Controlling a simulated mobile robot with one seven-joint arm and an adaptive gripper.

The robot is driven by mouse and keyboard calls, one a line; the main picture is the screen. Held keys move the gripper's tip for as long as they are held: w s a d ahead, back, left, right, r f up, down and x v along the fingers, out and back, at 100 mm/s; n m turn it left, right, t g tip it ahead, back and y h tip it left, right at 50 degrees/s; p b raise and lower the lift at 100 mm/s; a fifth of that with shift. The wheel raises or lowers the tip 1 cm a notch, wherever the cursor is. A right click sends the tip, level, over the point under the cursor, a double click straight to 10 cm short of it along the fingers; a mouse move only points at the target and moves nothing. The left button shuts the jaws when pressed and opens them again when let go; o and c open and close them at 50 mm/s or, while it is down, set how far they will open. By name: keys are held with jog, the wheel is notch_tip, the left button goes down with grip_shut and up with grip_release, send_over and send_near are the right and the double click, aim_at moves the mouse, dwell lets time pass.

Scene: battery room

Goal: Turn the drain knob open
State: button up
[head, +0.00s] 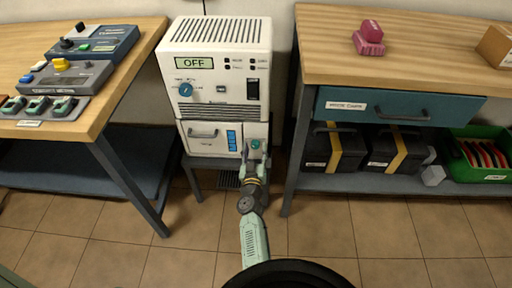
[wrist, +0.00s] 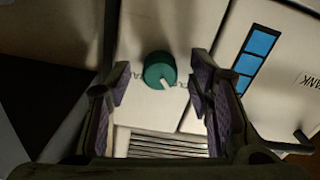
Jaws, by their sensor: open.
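The drain knob (wrist: 159,70) is a round teal knob with a white pointer mark, set on a pale panel in the wrist view. My gripper (wrist: 158,82) is open, with one finger on each side of the knob. The fingers look apart from it, with a gap on both sides. Lettering beside the knob is partly covered and I cannot read it. In the head view, my gripper (head: 256,147) is at the lower right front of the white machine (head: 217,35), and I cannot clearly make out the drain knob there.
The machine has an "OFF" display (head: 194,63), a blue dial (head: 185,89) and a tank front with a handle (head: 204,134) and blue level squares (wrist: 256,55). A bench (head: 143,62) with devices stands left; a workbench (head: 390,75) with a drawer (head: 345,105) stands right.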

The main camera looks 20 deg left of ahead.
jog(key=shift+c, duration=0.2)
grip_shut()
dwell(0.4)
jog(key=shift+m, duration=0.4)
jog(key=m, duration=0.3)
jog(key=shift+r+m+p, duration=0.1)
jog(key=shift+m+p, duration=0.2)
jog(key=shift+m, duration=0.1)
jog(key=m, duration=0.4)
jog(key=shift+m, duration=0.3)
jog(key=m, duration=0.4)
jog(key=shift+m+b, duration=0.45)
jog(key=shift+m, duration=1.95)
